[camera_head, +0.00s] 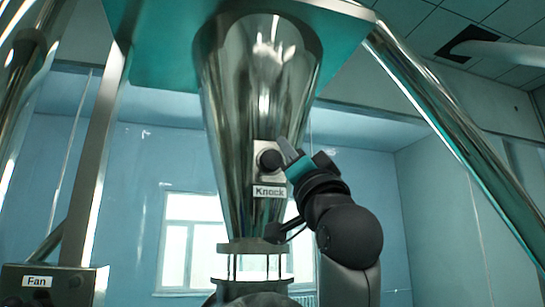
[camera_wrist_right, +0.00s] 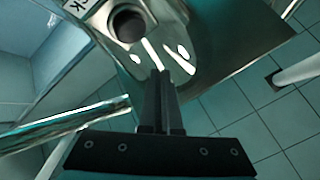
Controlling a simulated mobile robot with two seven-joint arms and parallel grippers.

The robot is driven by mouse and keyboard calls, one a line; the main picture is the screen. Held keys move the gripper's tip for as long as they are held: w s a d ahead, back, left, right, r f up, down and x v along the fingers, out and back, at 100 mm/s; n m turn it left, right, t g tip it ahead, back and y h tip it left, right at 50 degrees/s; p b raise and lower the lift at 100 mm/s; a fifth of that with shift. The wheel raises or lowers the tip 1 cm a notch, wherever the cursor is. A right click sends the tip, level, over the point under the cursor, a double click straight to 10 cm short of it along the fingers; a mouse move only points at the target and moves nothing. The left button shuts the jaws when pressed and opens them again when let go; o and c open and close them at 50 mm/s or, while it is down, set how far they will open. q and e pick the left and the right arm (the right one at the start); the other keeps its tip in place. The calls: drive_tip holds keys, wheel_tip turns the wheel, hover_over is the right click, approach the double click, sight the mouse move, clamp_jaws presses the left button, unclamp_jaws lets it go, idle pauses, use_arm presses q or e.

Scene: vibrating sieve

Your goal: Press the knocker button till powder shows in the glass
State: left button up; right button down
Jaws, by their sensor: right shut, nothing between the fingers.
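The steel cone hopper (camera_head: 245,110) hangs in the middle of the head view. Its plate carries the round black knocker button (camera_head: 270,160), with the "Knock" label (camera_head: 269,191) below it. The button also shows in the wrist view (camera_wrist_right: 128,23). My right gripper (camera_head: 287,150) is shut and empty, its tips close by the button's upper right in the head view. In the wrist view its tips (camera_wrist_right: 160,74) lie beside the button, not over it; contact cannot be told. The sight glass (camera_head: 256,267) below the cone looks pale and see-through, with no powder discernible.
A "Fan" box (camera_head: 52,282) stands at the lower left. Steel frame legs slant down on the left (camera_head: 95,160) and right (camera_head: 455,135). A teal plate (camera_head: 150,60) surrounds the cone's top. Open room lies right of my right arm.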

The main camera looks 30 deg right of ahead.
sight(271, 157)
drive_tip(key=shift+w+d+p, duration=0.2)
drive_tip(key=shift+w+p, duration=0.05)
drive_tip(key=shift+w, duration=0.6)
drive_tip(key=shift+w+d+p, duration=0.2)
drive_tip(key=shift+w+p, duration=0.05)
drive_tip(key=shift+w, duration=0.6)
drive_tip(key=shift+w+d+p, duration=0.2)
drive_tip(key=shift+w+p, duration=0.05)
drive_tip(key=shift+w, duration=0.6)
drive_tip(key=shift+w, duration=0.1)
drive_tip(key=shift+w+d, duration=0.1)
drive_tip(key=shift+w, duration=0.25)
drive_tip(key=shift+w+d+p, duration=0.2)
drive_tip(key=shift+w+p, duration=0.5)
drive_tip(key=shift+w, duration=0.15)
idle(1.0)
drive_tip(key=shift+s+f, duration=0.1)
drive_tip(key=shift+s+a+f+b, duration=0.15)
drive_tip(key=shift+s+b, duration=0.15)
drive_tip(key=shift+s, duration=0.15)
drive_tip(key=shift+s+a+b, duration=0.15)
drive_tip(key=shift+s+b, duration=0.1)
drive_tip(key=shift+s, duration=0.25)
